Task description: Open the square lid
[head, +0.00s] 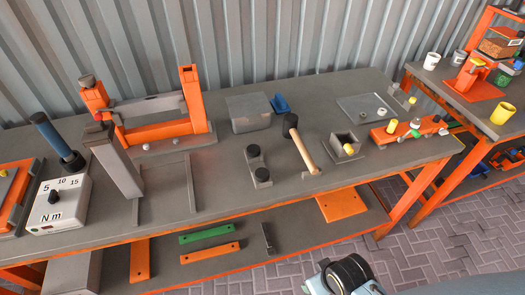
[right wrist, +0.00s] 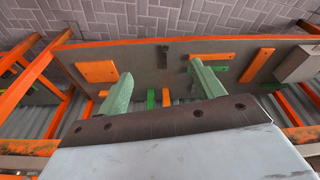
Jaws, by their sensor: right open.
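No part is clearly marked as the square lid. A closed grey square box (head: 249,114) stands near the back middle of the bench in the head view. A flat grey square plate (head: 358,106) with small round pieces on it lies farther right. A small square box with an open top (head: 345,144) stands in front of that plate. In the right wrist view my right gripper (right wrist: 161,70) is open, with two greenish fingers apart and nothing between them. It points toward the lower shelf (right wrist: 225,52). My left gripper is not in view.
A hammer (head: 304,150) and a dark two-knob block (head: 257,164) lie in the middle of the bench. An orange frame (head: 160,132), a grey post (head: 118,170) and a torque box (head: 58,204) stand left. An orange strip with coloured knobs (head: 408,130) is right.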

